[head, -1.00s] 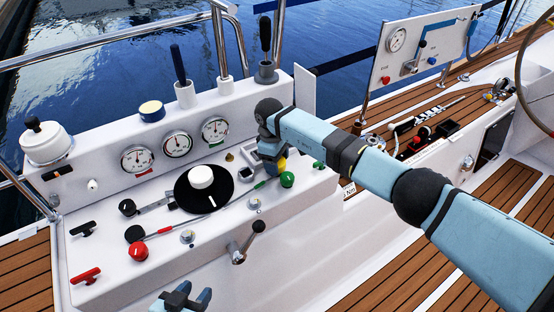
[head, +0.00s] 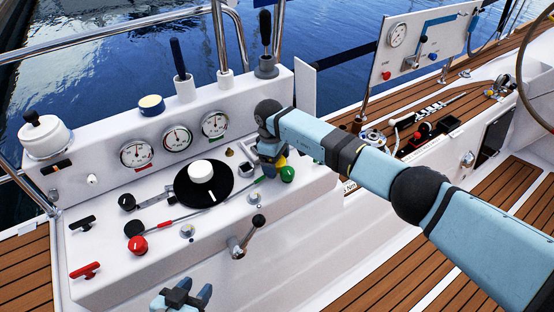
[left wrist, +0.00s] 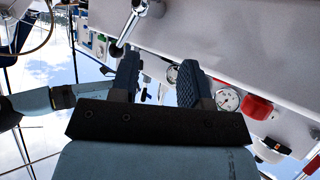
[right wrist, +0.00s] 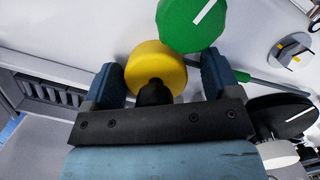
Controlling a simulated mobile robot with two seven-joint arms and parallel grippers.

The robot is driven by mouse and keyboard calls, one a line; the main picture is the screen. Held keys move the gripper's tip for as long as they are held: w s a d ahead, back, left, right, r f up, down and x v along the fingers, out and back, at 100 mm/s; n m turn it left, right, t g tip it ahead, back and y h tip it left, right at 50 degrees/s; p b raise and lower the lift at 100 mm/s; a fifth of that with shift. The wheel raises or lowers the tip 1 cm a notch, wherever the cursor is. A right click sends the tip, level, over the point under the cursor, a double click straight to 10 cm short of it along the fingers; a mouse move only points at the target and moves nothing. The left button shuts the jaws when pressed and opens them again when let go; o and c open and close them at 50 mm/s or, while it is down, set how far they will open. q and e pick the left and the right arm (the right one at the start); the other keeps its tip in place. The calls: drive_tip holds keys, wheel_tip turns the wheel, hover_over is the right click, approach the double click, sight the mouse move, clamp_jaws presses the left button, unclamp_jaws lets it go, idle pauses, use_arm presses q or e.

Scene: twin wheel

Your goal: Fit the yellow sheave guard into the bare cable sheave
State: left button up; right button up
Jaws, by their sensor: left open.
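A round yellow piece with a dark centre (right wrist: 155,65) lies between and beyond my right gripper's fingers in the right wrist view; a sliver of it (head: 281,162) shows in the head view. I cannot tell whether it is the sheave guard or a console knob. My right gripper (right wrist: 162,80) looks open around it, with a gap at its right side; the gripper (head: 269,150) points down at the console's right end. My left gripper (head: 182,296) is open and empty in front of the console; it also shows in the left wrist view (left wrist: 158,75). I cannot clearly identify the bare sheave.
A green knob (head: 288,174) is close to my right gripper. A black dial with a white knob (head: 201,173), a red knob (head: 138,245) and a lever (head: 257,222) are on the white console (head: 110,270). A panel (head: 425,45) stands at the right.

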drive_tip(key=shift+w+d+r, duration=0.15)
drive_tip(key=shift+w+r, duration=0.05)
drive_tip(key=shift+w, duration=0.1)
drive_tip(key=shift+w+r, duration=0.1)
drive_tip(key=shift+r, duration=0.15)
wheel_tip(320, 180, up, 13)
drive_tip(key=a+p, duration=0.2)
drive_tip(key=shift+w+f, duration=0.1)
drive_tip(key=shift+f, duration=0.05)
